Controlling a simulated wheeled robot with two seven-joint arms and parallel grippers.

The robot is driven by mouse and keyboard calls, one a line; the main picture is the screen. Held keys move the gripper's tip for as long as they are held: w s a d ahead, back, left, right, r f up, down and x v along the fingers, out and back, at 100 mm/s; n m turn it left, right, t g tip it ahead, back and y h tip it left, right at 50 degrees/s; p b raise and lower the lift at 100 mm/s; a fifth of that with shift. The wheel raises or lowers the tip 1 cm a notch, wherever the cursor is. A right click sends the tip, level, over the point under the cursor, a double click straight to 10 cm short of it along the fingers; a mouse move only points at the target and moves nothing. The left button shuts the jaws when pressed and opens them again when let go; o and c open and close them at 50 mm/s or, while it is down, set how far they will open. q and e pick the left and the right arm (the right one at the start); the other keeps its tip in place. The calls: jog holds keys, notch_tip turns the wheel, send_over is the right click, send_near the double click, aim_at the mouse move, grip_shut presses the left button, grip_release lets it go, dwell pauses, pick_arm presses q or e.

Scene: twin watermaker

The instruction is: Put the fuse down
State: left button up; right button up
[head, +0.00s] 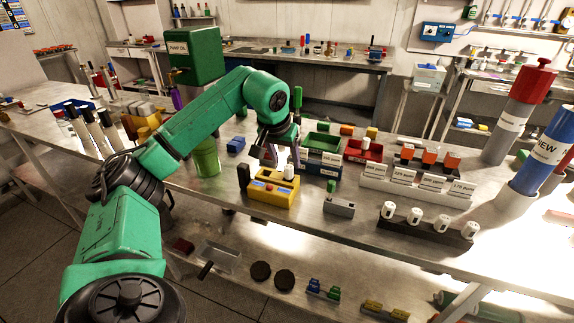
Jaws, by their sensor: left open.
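My left gripper (279,158) reaches in from the left with its jaws pointing down, over a yellow device (270,196) near the table's front edge. Its jaws are open. A small white cylinder (289,173), which may be the fuse, stands on the right part of the yellow device, just below the jaws. I cannot tell whether a finger touches it. A black upright part (244,176) stands at the device's left end. No other thing can be clearly told as the fuse. My right gripper is out of view.
A grey block (339,207) and a black rack with several white cylinders (426,230) stand to the right. Behind are a green tray (322,142), a red tray (362,151) and a labelled white rack (415,188). A green container (206,158) stands at the left.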

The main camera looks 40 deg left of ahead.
pick_arm(q)
jog(key=v, duration=0.8)
jog(key=shift+r+p, duration=0.25)
jog(key=shift+p, duration=0.1)
jog(key=shift+s, duration=0.1)
